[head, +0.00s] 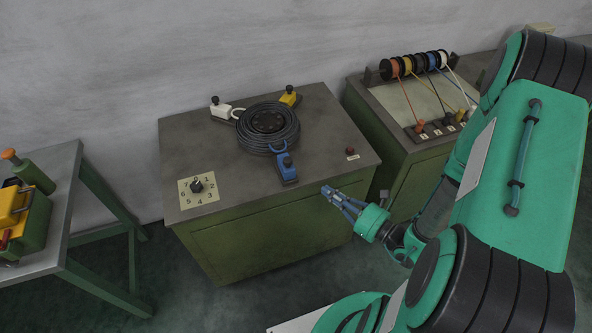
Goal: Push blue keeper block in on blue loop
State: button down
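The blue keeper block (287,168) sits on a dark base on the cabinet top (236,174), just in front of a black cable coil (268,128). It has a dark knob on top. The blue loop (278,147) is a small arc at the coil's front edge, directly behind the block. Whether the block reaches into the loop is too small to tell. My gripper (329,191) is at the cabinet's front edge, right of and nearer than the blue block, and apart from it. Its fingers look drawn together, with nothing between them.
A white block (220,109) and a yellow block (289,97) stand behind the coil. A numbered dial (197,186) is at front left, a red button (350,151) at right. A bench with colored wire spools (415,64) stands at right, a side table (62,205) at left.

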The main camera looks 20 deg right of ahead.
aim_at(289, 164)
jog(key=shift+w+a, duration=0.15)
dwell(0.3)
jog(key=shift+b+x, duration=1.4)
jog(key=shift+x, duration=5.4)
jog(key=shift+w+r, duration=0.1)
jog(key=shift+w, duration=0.05)
jog(key=w, duration=0.5)
jog(key=shift+w, duration=0.25)
jog(key=p+v, duration=0.2)
jog(key=v, duration=1.2)
jog(key=shift+p, duration=0.4)
